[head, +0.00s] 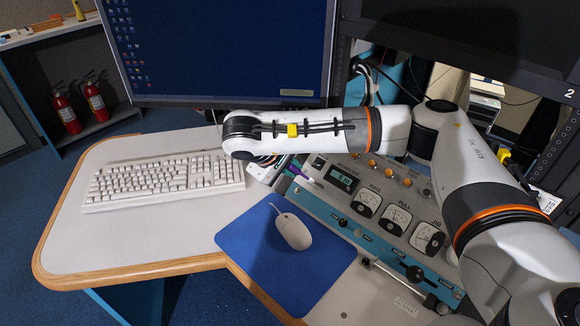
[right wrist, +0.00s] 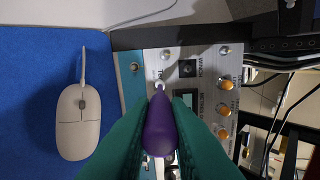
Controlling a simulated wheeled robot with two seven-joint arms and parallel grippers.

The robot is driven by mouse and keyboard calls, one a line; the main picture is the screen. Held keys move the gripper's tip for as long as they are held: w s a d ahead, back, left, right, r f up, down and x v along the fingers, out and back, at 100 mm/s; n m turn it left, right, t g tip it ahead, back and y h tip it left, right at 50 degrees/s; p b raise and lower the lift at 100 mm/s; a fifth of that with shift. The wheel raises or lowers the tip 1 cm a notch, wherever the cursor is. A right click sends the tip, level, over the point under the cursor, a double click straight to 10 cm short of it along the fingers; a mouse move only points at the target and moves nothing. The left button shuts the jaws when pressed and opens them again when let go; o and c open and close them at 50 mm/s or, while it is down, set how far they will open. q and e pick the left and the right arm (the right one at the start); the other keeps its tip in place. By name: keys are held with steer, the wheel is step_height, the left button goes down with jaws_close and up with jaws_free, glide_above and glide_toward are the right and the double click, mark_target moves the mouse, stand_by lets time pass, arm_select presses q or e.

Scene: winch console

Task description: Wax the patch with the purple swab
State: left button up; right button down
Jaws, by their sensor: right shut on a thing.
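The purple swab (right wrist: 160,130) is between the teal fingers of my right gripper (right wrist: 160,108), which is shut on it. Its pale tip points up the right wrist view, over the upper end of the winch console (right wrist: 146,62). I cannot tell whether the tip touches the panel. In the head view a little of the purple swab (head: 297,171) shows below my right wrist, beside the console's upper left corner. My wrist hides most of the gripper there. I cannot make out the patch in either view. My left gripper is not in view.
The console (head: 335,215) carries orange knobs, a display and several gauges. A white mouse (head: 293,231) lies on a blue mat (head: 240,238) left of it. A keyboard (head: 165,181) lies on the desk. A large monitor (head: 220,50) stands behind my right arm. Cables hang nearby.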

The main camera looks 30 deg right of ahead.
stand_by(0.4)
steer(key=shift+b+x, duration=0.3)
steer(key=shift+x, duration=0.5)
stand_by(0.3)
steer(key=shift+s+r, duration=0.1)
steer(key=shift+s+d+p, duration=0.1)
steer(key=shift+s+p, duration=0.15)
steer(key=shift+p, duration=0.05)
steer(key=shift+s, duration=0.15)
steer(key=shift+s+d, duration=0.25)
steer(key=shift+s, duration=0.3)
stand_by(0.3)
